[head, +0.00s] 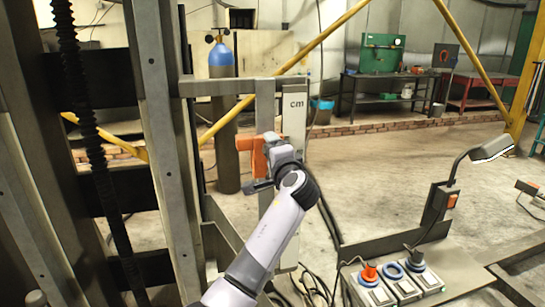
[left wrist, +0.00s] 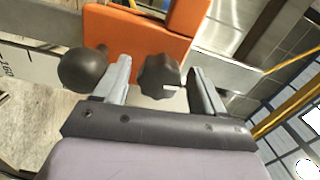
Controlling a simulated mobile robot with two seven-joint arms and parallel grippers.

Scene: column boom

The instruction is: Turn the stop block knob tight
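The orange stop block (head: 258,158) sits on the grey upright post in the head view; it fills the top middle of the left wrist view (left wrist: 135,38). A black lobed knob (left wrist: 158,75) with a small white mark is on the block's face. A round black ball knob (left wrist: 83,70) is to its left. My left gripper (left wrist: 160,68) is open, its two fingers on either side of the lobed knob. Slim gaps seem to show, so I cannot tell whether either finger touches. In the head view my left gripper (head: 272,150) hides the knobs. My right gripper is not in view.
A scale strip marked "cm" (head: 294,115) runs down the post. A steel column (head: 165,130) and black screw (head: 85,120) stand at left. Open floor lies beyond.

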